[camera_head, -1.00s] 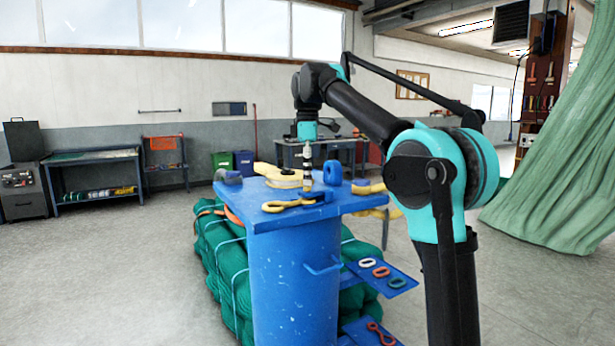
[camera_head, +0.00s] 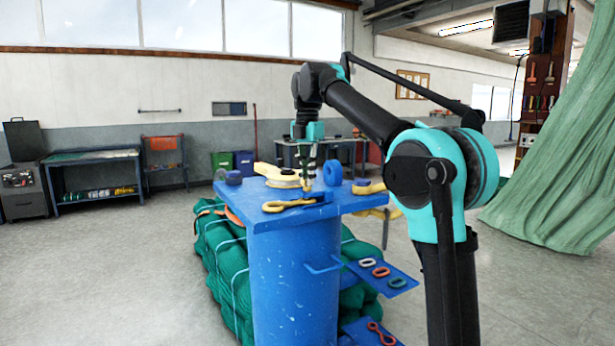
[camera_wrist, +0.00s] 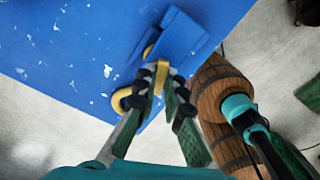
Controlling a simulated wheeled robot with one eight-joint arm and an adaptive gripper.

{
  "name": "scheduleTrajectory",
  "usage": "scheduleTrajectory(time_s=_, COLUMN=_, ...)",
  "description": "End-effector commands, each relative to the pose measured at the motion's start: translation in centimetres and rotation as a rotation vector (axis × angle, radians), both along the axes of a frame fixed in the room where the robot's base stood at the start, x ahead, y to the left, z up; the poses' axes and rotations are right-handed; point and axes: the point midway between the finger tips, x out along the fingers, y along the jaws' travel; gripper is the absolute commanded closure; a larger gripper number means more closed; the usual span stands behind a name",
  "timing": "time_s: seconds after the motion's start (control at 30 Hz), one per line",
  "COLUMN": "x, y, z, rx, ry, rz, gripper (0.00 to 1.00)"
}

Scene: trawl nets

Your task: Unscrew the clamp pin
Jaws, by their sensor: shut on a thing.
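The clamp pin (camera_wrist: 161,76), seen as a short yellow piece, is between my fingertips in the wrist view. My gripper (camera_wrist: 160,85) is shut on it, pointing down at the edge of a blue block (camera_wrist: 178,38) that I take for the clamp. In the head view my gripper (camera_head: 309,182) is low over the blue tabletop (camera_head: 262,224), beside a yellow hook-like piece (camera_head: 288,205). A curved yellow part (camera_wrist: 124,99) shows left of my fingers. The pin's lower part and thread are hidden.
A lower blue shelf (camera_head: 399,283) holds small rings. A wooden barrel (camera_wrist: 212,95) stands close right in the wrist view. Green netting (camera_head: 217,262) lies behind the stand.

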Motion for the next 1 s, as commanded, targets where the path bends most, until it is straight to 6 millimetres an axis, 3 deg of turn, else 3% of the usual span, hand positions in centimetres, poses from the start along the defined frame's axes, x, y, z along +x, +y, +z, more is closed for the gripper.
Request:
scheduleTrajectory(time_s=0.33, x=-0.10, y=0.05, z=-0.07, rx=0.000, ry=0.004, rz=0.140, gripper=1.00)
scheduleTrajectory(time_s=0.87, x=-0.10, y=0.03, z=-0.06, rx=0.000, ry=0.004, rz=0.165, gripper=1.00)
scheduleTrajectory(time_s=0.9, x=-0.10, y=0.03, z=-0.06, rx=0.000, ry=0.004, rz=0.165, gripper=0.90)
scheduleTrajectory(time_s=1.0, x=-0.09, y=0.03, z=-0.05, rx=-0.001, ry=0.003, rz=0.165, gripper=0.77)
